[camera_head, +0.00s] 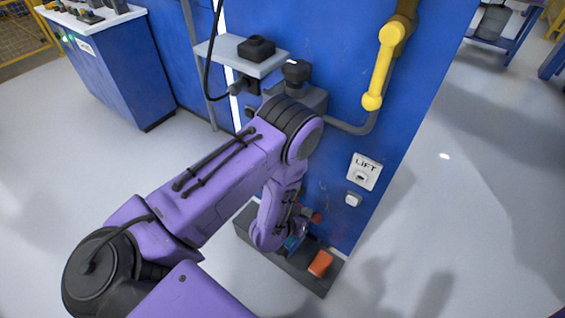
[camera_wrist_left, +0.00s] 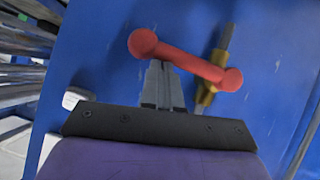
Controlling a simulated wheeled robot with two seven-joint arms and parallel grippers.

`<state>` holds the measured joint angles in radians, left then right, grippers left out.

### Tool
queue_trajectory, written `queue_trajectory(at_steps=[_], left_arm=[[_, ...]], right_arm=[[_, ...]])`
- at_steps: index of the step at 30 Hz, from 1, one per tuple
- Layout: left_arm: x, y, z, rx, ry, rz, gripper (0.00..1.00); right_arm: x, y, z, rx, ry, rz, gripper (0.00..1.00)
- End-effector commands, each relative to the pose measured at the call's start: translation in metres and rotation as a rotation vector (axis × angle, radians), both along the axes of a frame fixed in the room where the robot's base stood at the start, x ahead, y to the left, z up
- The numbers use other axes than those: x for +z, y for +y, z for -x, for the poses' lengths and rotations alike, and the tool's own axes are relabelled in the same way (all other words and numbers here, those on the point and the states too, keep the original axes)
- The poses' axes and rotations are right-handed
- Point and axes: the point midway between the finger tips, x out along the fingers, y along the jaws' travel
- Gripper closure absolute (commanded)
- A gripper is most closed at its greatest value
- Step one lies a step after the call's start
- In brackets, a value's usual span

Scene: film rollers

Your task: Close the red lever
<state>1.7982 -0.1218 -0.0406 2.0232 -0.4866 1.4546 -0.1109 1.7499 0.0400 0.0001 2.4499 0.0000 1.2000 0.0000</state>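The red lever (camera_wrist_left: 195,64) is a bar with a ball at each end, slanting across the blue panel in the left wrist view. A brass fitting (camera_wrist_left: 214,68) sits at its right part. My left gripper (camera_wrist_left: 160,68) has its fingers together, with the tips at the lever's left half. The lever covers the very tips; I cannot tell if they touch it. In the head view, the left gripper (camera_head: 297,234) is low by the blue cabinet, mostly hidden by my purple arm. A small red part (camera_head: 315,217) of the lever shows beside it. My right gripper is out of view.
The blue cabinet (camera_head: 330,120) carries a yellow handle (camera_head: 381,72), a LIFT plate (camera_head: 365,171) and a grey shelf (camera_head: 228,54). A dark plinth (camera_head: 312,280) with an orange pedal (camera_head: 320,263) lies at its foot. Floor at right is clear.

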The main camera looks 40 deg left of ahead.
Motion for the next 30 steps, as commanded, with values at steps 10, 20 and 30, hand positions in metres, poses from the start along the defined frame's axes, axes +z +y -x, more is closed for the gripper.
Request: queue_trajectory(at_steps=[10,20,30], left_arm=[[-0.004,-0.003,0.001,-0.006,0.004,0.003,1.0],[-0.003,-0.005,0.002,-0.011,0.007,0.005,1.0],[0.051,-0.006,0.024,-0.014,0.002,0.0,1.0]], right_arm=[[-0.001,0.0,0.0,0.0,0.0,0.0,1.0],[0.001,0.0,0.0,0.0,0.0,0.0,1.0],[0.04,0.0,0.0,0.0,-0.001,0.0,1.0]])
